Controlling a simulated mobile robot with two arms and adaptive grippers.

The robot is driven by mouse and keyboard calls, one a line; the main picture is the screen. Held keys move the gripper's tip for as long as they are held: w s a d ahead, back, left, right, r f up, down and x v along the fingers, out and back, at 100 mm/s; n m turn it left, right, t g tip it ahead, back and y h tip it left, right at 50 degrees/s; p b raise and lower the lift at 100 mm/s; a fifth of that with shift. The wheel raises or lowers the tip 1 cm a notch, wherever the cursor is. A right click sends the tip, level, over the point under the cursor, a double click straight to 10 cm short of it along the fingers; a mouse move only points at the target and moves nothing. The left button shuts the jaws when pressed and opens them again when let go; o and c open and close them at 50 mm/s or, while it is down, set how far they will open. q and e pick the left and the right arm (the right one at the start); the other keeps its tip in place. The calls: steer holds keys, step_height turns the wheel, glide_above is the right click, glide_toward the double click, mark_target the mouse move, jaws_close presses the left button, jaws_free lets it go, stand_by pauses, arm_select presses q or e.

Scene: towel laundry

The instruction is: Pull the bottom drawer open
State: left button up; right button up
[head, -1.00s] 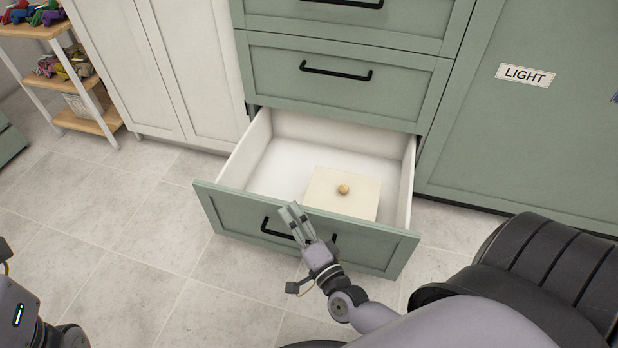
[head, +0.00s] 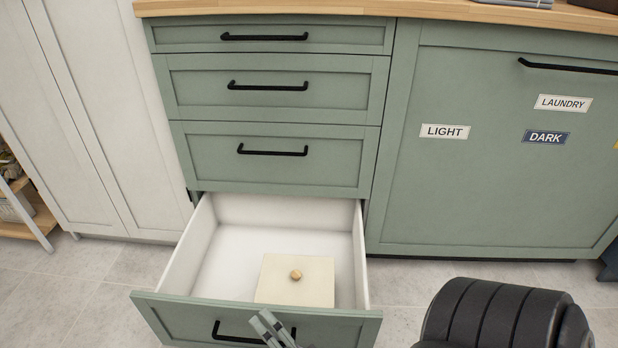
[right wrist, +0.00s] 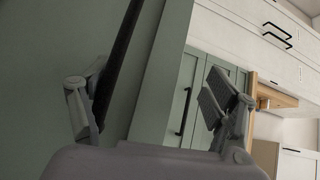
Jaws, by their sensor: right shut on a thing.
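The bottom drawer (head: 165,306) stands pulled well out of the green cabinet, and its white inside shows. Its black handle (head: 228,338) is on the drawer front, at the bottom edge of the head view. My right gripper (head: 270,328) is at the handle and shut on it; only its fingers show in the head view. In the right wrist view the black handle (right wrist: 118,70) runs beside the left finger, close to the green front. My left gripper is not in view.
A cream box or lid with a round wooden knob (head: 296,274) lies in the drawer. Closed drawers (head: 275,160) are above it. A green door (head: 480,200) with labels is at right, white doors (head: 85,120) at left. Tiled floor (head: 70,290) is clear at left.

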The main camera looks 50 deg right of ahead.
steer(key=shift+s+a+r, duration=0.15)
steer(key=shift+s, duration=0.6)
steer(key=shift+s+a+r, duration=0.1)
steer(key=shift+s, duration=0.65)
steer(key=shift+s+a+r, duration=0.15)
steer(key=shift+s, duration=0.6)
steer(key=shift+c, duration=0.7)
steer(key=shift+s, duration=0.7)
steer(key=c, duration=0.6)
steer(key=shift+o, duration=0.2)
steer(key=s+f, duration=0.1)
steer(key=s, duration=0.7)
steer(key=shift+a+f, duration=0.3)
